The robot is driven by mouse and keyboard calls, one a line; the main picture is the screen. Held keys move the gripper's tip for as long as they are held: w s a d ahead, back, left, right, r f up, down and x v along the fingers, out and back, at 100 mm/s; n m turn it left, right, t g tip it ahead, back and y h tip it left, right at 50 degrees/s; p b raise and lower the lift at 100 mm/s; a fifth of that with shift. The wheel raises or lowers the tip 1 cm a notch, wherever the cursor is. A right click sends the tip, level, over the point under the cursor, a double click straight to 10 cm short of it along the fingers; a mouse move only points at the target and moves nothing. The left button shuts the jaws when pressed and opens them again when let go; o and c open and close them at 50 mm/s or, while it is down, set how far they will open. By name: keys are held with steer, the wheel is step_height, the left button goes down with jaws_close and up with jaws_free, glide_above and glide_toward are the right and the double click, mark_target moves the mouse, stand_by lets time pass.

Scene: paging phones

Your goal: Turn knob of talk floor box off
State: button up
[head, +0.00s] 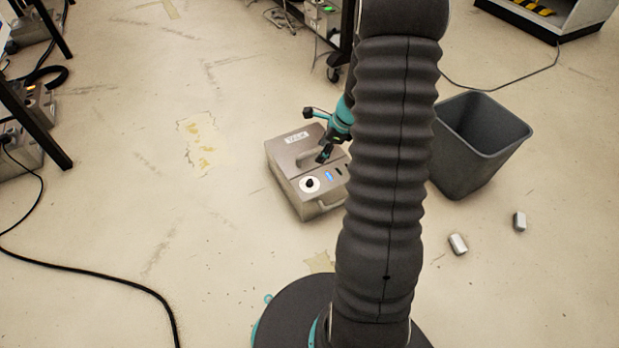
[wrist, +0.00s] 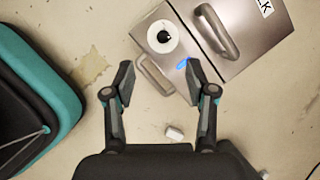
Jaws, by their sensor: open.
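The talk floor box (head: 290,158) is a grey metal box on the floor, with a TALK label, a top handle and a front handle. Its knob (head: 310,184) is black on a round white dial at the box's near left corner. In the wrist view the box (wrist: 245,62) is at the upper right and the knob (wrist: 163,37) is at the top middle. A small blue display glows beside the knob. My gripper (head: 323,156) is above the box, right of the knob. In the wrist view my gripper (wrist: 158,75) is open and empty, its fingertips below the knob in the picture.
A dark grey bin (head: 480,145) stands right of the box. Two small whitish blocks (head: 458,244) (head: 520,221) lie on the floor. A black cable (head: 100,268) crosses the left floor. Racks with equipment stand at the back and left. Floor left of the box is clear.

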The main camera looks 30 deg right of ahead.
mark_target(309, 180)
steer(key=shift+m, duration=0.8)
steer(key=b+x, duration=0.1)
steer(key=x, duration=0.4)
steer(key=d+b+x, duration=0.1)
steer(key=x, duration=0.5)
steer(key=d+b+x, duration=0.1)
steer(key=x, duration=0.4)
steer(key=shift+s+d+f+b, duration=0.1)
steer(key=shift+f+b, duration=0.1)
steer(key=shift+f, duration=0.15)
steer(key=shift+s+f+b, duration=0.1)
steer(key=shift+f+b, duration=0.05)
steer(key=shift+f, duration=0.2)
jaws_close()
